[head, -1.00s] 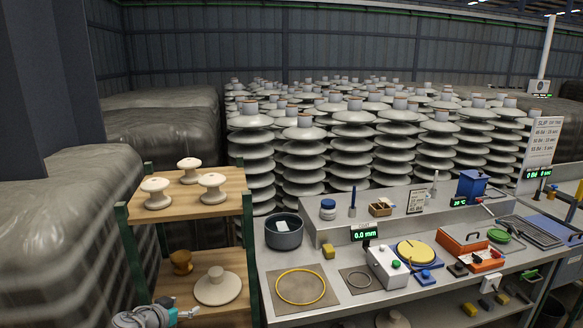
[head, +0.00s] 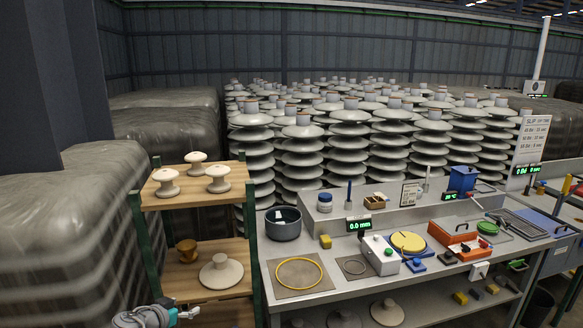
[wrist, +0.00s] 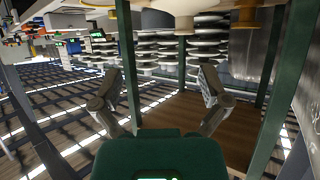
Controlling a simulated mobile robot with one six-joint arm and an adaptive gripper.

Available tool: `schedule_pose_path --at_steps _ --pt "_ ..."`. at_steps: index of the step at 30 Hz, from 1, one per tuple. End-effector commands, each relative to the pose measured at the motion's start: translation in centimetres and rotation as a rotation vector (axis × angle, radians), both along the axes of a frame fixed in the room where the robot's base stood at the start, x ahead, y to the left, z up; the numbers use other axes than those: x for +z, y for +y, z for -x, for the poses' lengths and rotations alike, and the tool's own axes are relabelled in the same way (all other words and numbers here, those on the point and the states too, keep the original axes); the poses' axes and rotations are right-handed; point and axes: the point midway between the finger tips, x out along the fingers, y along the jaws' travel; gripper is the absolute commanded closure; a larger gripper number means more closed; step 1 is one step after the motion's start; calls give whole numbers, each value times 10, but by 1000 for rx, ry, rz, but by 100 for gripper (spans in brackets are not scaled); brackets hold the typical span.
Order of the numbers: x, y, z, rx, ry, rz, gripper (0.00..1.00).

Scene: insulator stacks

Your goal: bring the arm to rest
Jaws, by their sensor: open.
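My gripper (wrist: 158,92) is open and empty in the wrist view, its two fingers spread apart with nothing between them. A green post and a brown wooden board (wrist: 185,118) show beyond the fingers. In the head view only a grey and teal part of my arm shows at the bottom left edge, below and in front of the wooden rack (head: 205,283). The gripper itself cannot be made out there.
Tall insulator stacks (head: 303,160) stand behind. Wrapped bales (head: 70,235) line the left.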

Motion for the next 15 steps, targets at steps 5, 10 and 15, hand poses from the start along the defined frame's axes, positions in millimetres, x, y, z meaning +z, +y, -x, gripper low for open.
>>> schedule_pose_path --at_steps 5,10,15 --pt "-2 -15 -5 -12 30 13 5" --pt "-5 -32 -10 -26 69 28 5" --pt "-10 -55 -16 -42 123 48 5"
